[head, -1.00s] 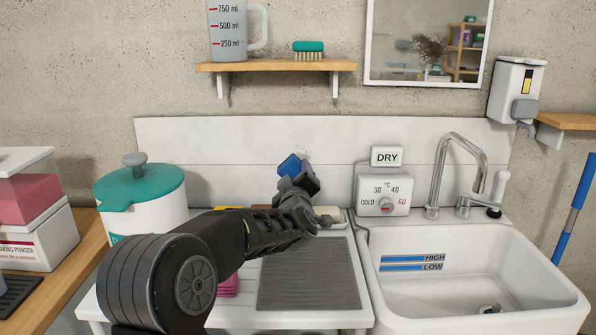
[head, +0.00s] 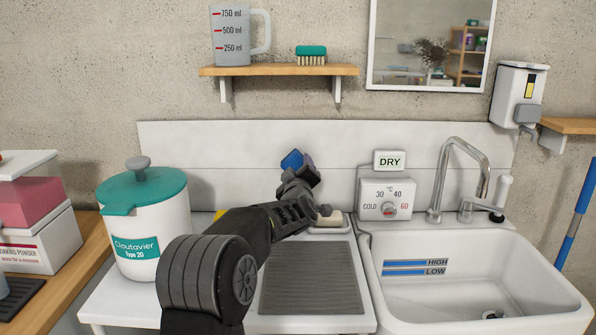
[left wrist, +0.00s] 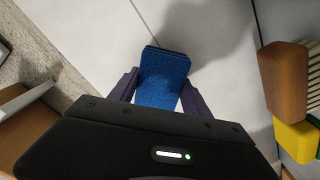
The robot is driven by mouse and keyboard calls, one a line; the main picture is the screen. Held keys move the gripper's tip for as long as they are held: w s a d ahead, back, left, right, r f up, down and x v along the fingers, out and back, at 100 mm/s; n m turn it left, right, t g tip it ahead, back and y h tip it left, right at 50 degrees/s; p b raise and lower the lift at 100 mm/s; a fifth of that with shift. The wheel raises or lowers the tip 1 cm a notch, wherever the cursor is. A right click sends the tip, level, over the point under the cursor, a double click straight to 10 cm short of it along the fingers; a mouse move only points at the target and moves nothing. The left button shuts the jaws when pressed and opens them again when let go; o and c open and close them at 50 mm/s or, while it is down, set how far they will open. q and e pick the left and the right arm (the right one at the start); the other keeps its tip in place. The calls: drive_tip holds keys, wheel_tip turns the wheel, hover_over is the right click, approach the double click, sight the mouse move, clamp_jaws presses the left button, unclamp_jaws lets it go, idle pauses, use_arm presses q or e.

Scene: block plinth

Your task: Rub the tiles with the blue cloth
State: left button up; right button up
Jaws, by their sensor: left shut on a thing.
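The blue cloth (head: 291,159) is a small folded pad in front of the white tiles (head: 230,150) behind the counter. My left gripper (head: 300,176) is shut on it, and the cloth sticks out past the fingertips. In the left wrist view the cloth (left wrist: 165,75) sits between the two fingers of my left gripper (left wrist: 160,96), against the pale tiles (left wrist: 215,25) with a seam and a shadow beside it. The cloth is at or very near the tiles; I cannot tell if it touches. My right gripper is not in view.
A shelf (head: 280,71) with a jug (head: 231,40) and brush (head: 311,55) hangs above. A lidded pot (head: 145,225) stands left; the dial box (head: 385,199), DRY sign (head: 390,160), tap (head: 437,185) and sink (head: 470,255) are right. A soap dish (head: 329,229) lies below the gripper.

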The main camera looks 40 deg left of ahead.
use_arm(q)
drive_tip(key=shift+x, duration=1)
idle(0.5)
drive_tip(key=shift+p, duration=0.3)
drive_tip(key=shift+w+d+r+p, duration=0.1)
drive_tip(key=shift+w+d+p, duration=0.7)
drive_tip(key=shift+d, duration=0.25)
drive_tip(key=shift+w+d+p, duration=0.35)
drive_tip(key=shift+d, duration=0.3)
drive_tip(key=shift+a, duration=0.1)
drive_tip(key=shift+s+a+f+b, duration=0.25)
drive_tip(key=shift+s+a+b, duration=0.55)
drive_tip(key=shift+a+b, duration=0.3)
drive_tip(key=shift+s+a+r+b, duration=0.1)
drive_tip(key=shift+s+a+b, duration=0.3)
drive_tip(key=shift+a, duration=0.1)
